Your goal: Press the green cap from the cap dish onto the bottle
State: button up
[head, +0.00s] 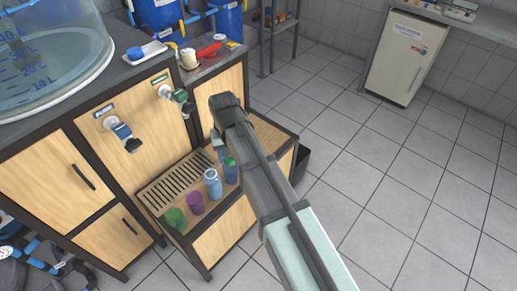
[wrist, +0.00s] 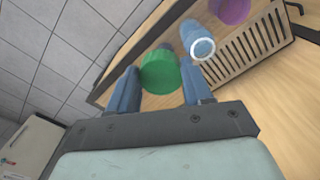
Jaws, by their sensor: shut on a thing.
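The green cap (wrist: 160,74) sits between the two blue fingers of my gripper (wrist: 160,70) in the wrist view. My gripper is shut on it. In the head view the cap (head: 229,161) shows small below my gripper (head: 224,153), partly hidden by a finger. The light blue bottle (head: 213,184) stands upright on the low wooden shelf, left of and apart from the cap. In the wrist view the bottle (wrist: 202,49) shows its round top just up and right of the cap. The cap dish (head: 146,55) is a white tray on the dark counter, with a blue cap on it.
A blue cup (head: 231,176) stands right of the bottle, a purple cup (head: 195,203) and a green cup (head: 176,218) left of it. A slotted drain grille (head: 172,188) lies behind them. Two taps (head: 118,128) stick out from the cabinet front above.

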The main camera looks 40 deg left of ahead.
jog(key=m, duration=0.2)
send_near(210, 172)
jog(key=shift+m, duration=0.6)
jog(key=shift+a+m, duration=0.15)
jog(key=shift+m, duration=0.45)
jog(key=shift+f, duration=0.15)
jog(key=shift+f, duration=2.5)
jog(key=shift+f, duration=0.7)
jog(key=o, duration=0.4)
jog(key=c, duration=0.4)
